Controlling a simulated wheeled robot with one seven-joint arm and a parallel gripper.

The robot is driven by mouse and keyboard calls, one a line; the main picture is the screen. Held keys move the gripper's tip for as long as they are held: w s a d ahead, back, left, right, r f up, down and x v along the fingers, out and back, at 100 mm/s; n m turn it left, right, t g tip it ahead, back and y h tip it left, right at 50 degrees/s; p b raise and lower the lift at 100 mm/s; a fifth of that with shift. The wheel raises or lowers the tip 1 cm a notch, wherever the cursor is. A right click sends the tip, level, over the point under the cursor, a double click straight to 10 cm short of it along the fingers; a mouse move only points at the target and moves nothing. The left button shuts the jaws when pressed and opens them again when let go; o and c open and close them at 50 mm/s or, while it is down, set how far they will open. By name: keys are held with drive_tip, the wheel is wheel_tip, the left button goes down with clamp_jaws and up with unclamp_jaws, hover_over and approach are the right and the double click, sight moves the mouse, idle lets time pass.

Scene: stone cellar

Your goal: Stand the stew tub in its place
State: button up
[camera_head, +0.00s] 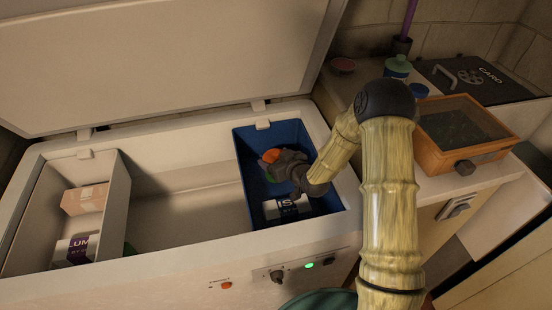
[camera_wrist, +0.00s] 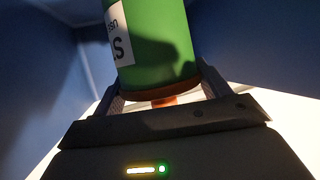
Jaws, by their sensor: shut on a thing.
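My gripper (camera_head: 283,168) is down in the blue bin (camera_head: 243,136) at the right end of the open chest freezer, and is shut on a green tub with an orange end (camera_head: 271,156). In the wrist view the green tub (camera_wrist: 165,40) stands between the two fingers (camera_wrist: 160,92), with blue walls around it. Its white label (camera_wrist: 118,35) shows only part of its text, so I cannot read whether it is the stew tub. My gripper hides much of the tub in the head view. I cannot tell whether it touches the bin floor.
A white package (camera_head: 287,208) lies in the bin's front part. The left compartment (camera_head: 117,200) holds a pinkish box (camera_head: 85,199) and a labelled package (camera_head: 75,249). The freezer's middle is mostly bare. The raised lid (camera_head: 160,60) stands behind; an orange-framed box (camera_head: 465,132) sits on the right counter.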

drive_tip(key=shift+f+b, duration=0.4)
drive_tip(key=shift+f, duration=0.1)
drive_tip(key=o, duration=1.4)
drive_tip(key=shift+r, duration=0.1)
drive_tip(key=shift+r+p, duration=0.5)
drive_tip(key=shift+p, duration=0.1)
drive_tip(key=shift+s+d+r, duration=0.2)
drive_tip(key=v, duration=1.1)
drive_tip(key=shift+s, duration=0.25)
drive_tip(key=shift+d, duration=0.1)
